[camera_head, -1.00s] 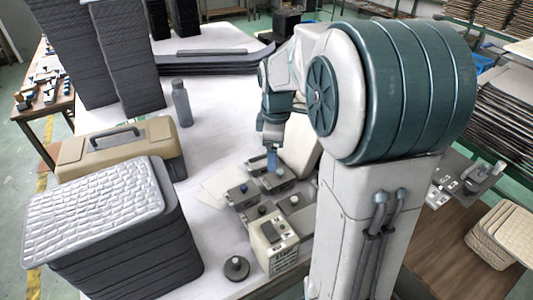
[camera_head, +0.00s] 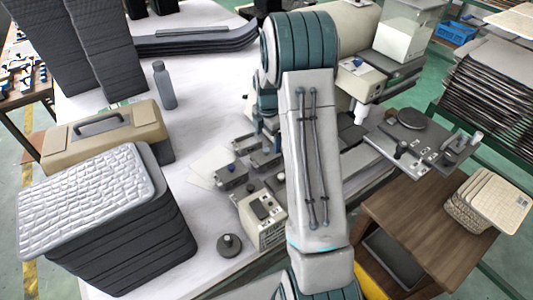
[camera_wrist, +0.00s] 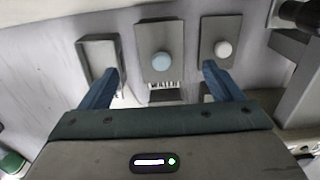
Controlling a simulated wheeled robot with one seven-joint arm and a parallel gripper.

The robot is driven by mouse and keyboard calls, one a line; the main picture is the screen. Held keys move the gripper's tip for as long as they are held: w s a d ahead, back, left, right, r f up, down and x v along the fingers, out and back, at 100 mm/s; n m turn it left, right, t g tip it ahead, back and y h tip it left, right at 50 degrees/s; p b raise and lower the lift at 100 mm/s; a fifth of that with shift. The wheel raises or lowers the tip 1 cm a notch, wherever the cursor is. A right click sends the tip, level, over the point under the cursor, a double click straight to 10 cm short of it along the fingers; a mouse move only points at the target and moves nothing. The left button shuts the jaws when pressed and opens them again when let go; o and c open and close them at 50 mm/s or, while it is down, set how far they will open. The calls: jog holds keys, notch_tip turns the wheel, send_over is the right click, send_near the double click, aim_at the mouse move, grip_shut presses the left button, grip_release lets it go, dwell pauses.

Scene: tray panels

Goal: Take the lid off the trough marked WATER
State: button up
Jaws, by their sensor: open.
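In the wrist view, a grey lid with a pale blue knob (camera_wrist: 161,62) covers the middle trough. The dark lettering below it (camera_wrist: 163,85) seems to read WATER, though it is partly cut off. The lid lies flat on its trough. My gripper (camera_wrist: 160,70) is open, with one blue finger to each side of this lid, and nothing is between the fingers. I cannot tell its height above the lid. In the head view my arm hides most of my gripper and part of the group of grey troughs (camera_head: 231,178).
On the table stand a cream box (camera_head: 262,218), a dark round knobbed piece (camera_head: 229,245), a grey bottle (camera_head: 164,88) and a tan case (camera_head: 105,135).

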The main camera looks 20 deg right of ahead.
aim_at(266, 149)
jog(key=shift+s+a+f+p, duration=0.15)
jog(key=shift+f+p, duration=0.25)
jog(key=shift+f, duration=1.05)
jog(key=shift+w+a+f+p, duration=0.1)
jog(key=shift+f+p, duration=0.3)
jog(key=shift+f, duration=1.05)
jog(key=c, duration=1.1)
